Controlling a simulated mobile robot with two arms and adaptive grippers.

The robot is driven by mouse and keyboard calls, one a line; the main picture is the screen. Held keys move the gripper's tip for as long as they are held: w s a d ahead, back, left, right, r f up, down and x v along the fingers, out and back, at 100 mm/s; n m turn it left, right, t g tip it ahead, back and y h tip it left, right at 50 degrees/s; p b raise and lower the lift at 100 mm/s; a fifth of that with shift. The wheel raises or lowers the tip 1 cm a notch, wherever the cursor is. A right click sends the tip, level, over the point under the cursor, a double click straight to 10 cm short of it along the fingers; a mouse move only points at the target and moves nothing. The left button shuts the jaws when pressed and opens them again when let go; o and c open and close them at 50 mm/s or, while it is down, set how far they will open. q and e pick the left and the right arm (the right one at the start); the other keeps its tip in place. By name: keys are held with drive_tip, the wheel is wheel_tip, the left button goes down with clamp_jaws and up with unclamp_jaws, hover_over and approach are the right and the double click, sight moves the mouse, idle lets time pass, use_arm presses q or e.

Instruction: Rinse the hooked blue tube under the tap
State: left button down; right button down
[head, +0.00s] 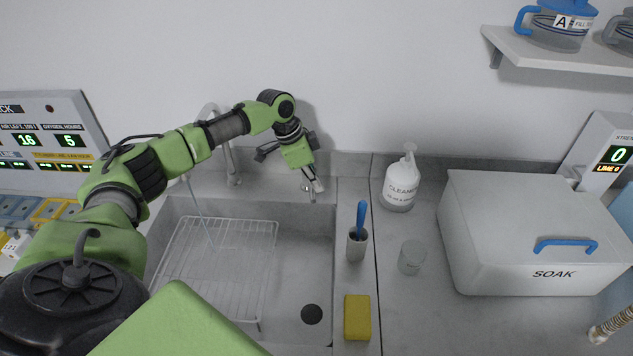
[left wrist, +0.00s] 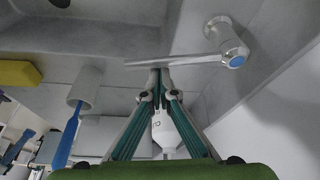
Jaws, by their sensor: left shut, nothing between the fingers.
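The tap's grey curved neck (head: 231,160) stands behind the sink, partly hidden by my left arm. A thin pale bluish streak (head: 203,218), like running water, drops into the sink. The tap's lever (left wrist: 185,60), with a blue-dotted cap (left wrist: 236,61), crosses just ahead of my left fingertips in the left wrist view. My left gripper (head: 316,186) is shut and empty at the sink's back right; it also shows in the left wrist view (left wrist: 160,82). Its tips are at the lever; I cannot tell whether they touch. I cannot make out a hooked blue tube. My right gripper is out of view.
The sink (head: 312,250) holds a wire rack (head: 262,270). On the right counter are a cup (head: 356,246) with a blue-handled tool (head: 361,216), a yellow sponge (head: 357,317), a jar (head: 411,257), a cleaner bottle (head: 401,182) and a closed SOAK box (head: 520,220).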

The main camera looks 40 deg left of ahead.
use_arm(q)
drive_tip(key=shift+s+a+r+m+p, duration=0.1)
drive_tip(key=shift+s+a+m+p, duration=0.2)
drive_tip(key=shift+s+a+m, duration=0.25)
drive_tip(key=shift+s+a+p, duration=0.3)
drive_tip(key=v, duration=1.2)
drive_tip(key=shift+w+a, duration=0.2)
